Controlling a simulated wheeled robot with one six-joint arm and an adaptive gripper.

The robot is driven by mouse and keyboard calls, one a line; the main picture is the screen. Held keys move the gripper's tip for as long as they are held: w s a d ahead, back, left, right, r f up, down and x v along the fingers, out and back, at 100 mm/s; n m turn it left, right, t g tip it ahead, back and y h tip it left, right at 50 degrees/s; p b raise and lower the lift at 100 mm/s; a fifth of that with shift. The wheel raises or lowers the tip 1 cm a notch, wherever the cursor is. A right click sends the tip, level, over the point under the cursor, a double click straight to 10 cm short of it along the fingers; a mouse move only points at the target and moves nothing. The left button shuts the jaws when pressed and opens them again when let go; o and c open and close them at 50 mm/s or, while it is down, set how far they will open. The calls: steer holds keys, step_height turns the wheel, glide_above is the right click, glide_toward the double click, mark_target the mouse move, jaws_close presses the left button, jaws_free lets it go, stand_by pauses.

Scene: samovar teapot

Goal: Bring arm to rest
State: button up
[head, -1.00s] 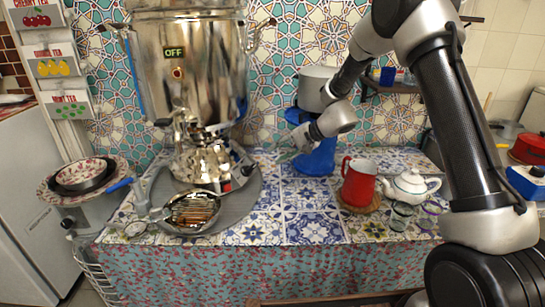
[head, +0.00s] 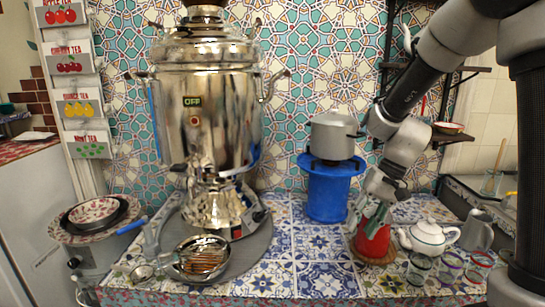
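My arm comes in from the upper right and bends down. My gripper (head: 371,218) points down at the red enamel mug (head: 372,243) and overlaps its upper part in the view. The fingers are small and partly merge with the mug. I cannot tell whether they are open or shut, or whether they touch it. The mug stands upright on a round brown mat (head: 374,259) on the tiled counter.
A large silver samovar (head: 205,120) stands left on a grey tray (head: 255,245). A grey pot (head: 333,137) sits on a blue stand (head: 328,190). A white teapot (head: 428,237), glasses (head: 450,268) and a grey jug (head: 477,232) crowd the right. The front middle tiles are clear.

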steer(key=s+d+r+n+t+h, duration=0.1)
steer(key=s+d+r+t+h, duration=0.3)
steer(key=s+d+r, duration=0.9)
steer(key=s+r+t, duration=0.1)
steer(key=s, duration=0.3)
steer(key=shift+d+r+n+t, duration=0.15)
steer(key=shift+d+n+t, duration=0.15)
steer(key=shift+n, duration=0.1)
stand_by(0.6)
